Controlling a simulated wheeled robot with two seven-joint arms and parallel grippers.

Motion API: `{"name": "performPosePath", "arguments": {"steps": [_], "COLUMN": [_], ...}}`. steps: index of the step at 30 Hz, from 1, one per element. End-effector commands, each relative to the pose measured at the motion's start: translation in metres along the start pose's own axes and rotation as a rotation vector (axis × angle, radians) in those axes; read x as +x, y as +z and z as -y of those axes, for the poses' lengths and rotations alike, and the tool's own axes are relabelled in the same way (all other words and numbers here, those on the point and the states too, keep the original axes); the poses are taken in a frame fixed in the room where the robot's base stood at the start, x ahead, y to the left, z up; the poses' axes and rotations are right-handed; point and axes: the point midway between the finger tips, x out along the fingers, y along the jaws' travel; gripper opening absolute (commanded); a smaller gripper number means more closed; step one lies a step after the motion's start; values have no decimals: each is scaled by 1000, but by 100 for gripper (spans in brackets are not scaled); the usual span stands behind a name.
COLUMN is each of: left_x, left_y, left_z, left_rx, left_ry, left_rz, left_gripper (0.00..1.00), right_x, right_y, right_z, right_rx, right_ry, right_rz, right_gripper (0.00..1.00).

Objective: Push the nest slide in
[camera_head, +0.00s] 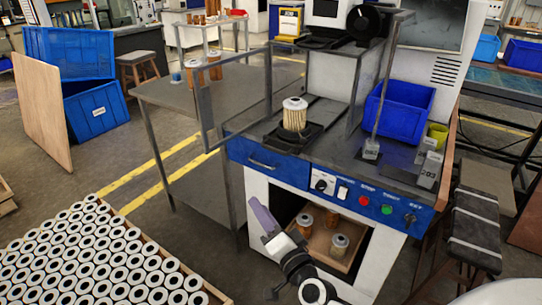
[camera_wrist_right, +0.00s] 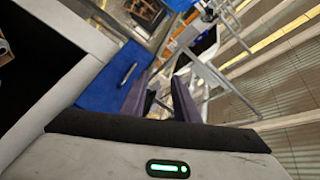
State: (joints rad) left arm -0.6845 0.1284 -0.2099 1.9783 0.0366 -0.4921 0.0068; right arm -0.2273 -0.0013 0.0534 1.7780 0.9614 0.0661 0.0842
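The nest slide (camera_head: 283,143) is a dark plate on the bench top, just behind the blue front panel (camera_head: 245,155). An upright pleated filter cartridge (camera_head: 294,115) with pale end caps stands on it. A dark track (camera_head: 325,110) runs behind it into the grey machine. The slide appears partly cut off at the top of the wrist view (camera_wrist_right: 143,14). My right gripper (camera_head: 264,216) is below and in front of the blue panel, apart from the slide. In the wrist view its purple fingers (camera_wrist_right: 165,97) are apart with nothing between them. My left gripper is out of view.
A thin grey guard frame (camera_head: 206,115) stands left of the slide. A blue bin (camera_head: 400,104) and grey blocks (camera_head: 430,170) sit right on the bench. Several cartridges stand on a shelf (camera_head: 318,240) below. A tray of white rolls (camera_head: 215,292) is front left.

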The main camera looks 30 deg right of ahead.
Motion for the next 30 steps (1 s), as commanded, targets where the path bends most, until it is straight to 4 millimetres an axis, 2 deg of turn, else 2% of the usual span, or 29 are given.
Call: {"name": "performPosePath", "arguments": {"steps": [1, 3, 7, 11, 24, 30], "left_x": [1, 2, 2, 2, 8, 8], "left_y": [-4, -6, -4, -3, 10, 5], "left_z": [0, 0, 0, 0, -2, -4], "left_rx": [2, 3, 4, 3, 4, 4], "left_ry": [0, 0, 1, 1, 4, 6], "left_rz": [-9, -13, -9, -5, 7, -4], "left_gripper": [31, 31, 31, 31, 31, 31], "right_x": [15, 27, 37, 48, 119, 134], "right_y": [-24, -52, -81, -90, -110, -115], "right_z": [4, 4, 0, -2, -6, -6], "right_rx": [102, 225, 357, 388, 384, 383], "right_ry": [-8, -11, -11, -10, -11, -10], "right_rz": [-86, -182, -282, -305, -302, -299], "right_gripper": [28, 28, 28, 28, 28, 28]}}
